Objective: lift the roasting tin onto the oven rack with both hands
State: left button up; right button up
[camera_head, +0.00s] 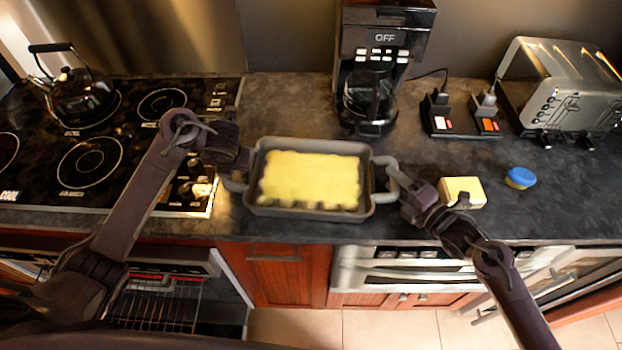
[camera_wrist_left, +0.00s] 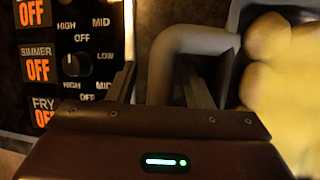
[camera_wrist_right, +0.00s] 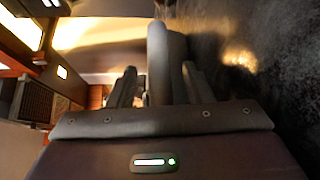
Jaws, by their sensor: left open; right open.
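The grey roasting tin (camera_head: 300,212), filled with yellow food (camera_head: 310,178), stands on the dark counter right of the cooktop. My left gripper (camera_head: 236,172) is at the tin's left handle. In the left wrist view the handle (camera_wrist_left: 170,65) lies between its open fingers (camera_wrist_left: 160,80). My right gripper (camera_head: 408,195) is at the right handle (camera_head: 388,172). In the right wrist view a grey handle bar (camera_wrist_right: 165,60) lies between its open fingers (camera_wrist_right: 158,78). The oven rack (camera_head: 160,312) shows inside the open oven at lower left, partly hidden by my left arm.
A kettle (camera_head: 78,95) stands on the cooktop (camera_head: 120,125). A coffee maker (camera_head: 385,50) is behind the tin. A yellow block (camera_head: 463,191), a blue-topped sponge (camera_head: 520,178) and a toaster (camera_head: 565,90) are to the right. Red cabinets (camera_head: 290,278) are below the counter.

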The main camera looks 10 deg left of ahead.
pick_arm(q)
jog(key=shift+w+f, duration=0.1)
jog(key=shift+f, duration=0.05)
pick_arm(e)
jog(key=shift+w+a, duration=0.1)
jog(key=shift+w, duration=0.05)
pick_arm(q)
grip_shut()
pick_arm(e)
grip_shut()
dwell(1.0)
pick_arm(q)
jog(key=shift+w+r, duration=0.1)
jog(key=shift+r, duration=0.1)
pick_arm(e)
jog(key=shift+w+r, duration=0.1)
jog(key=shift+r, duration=0.1)
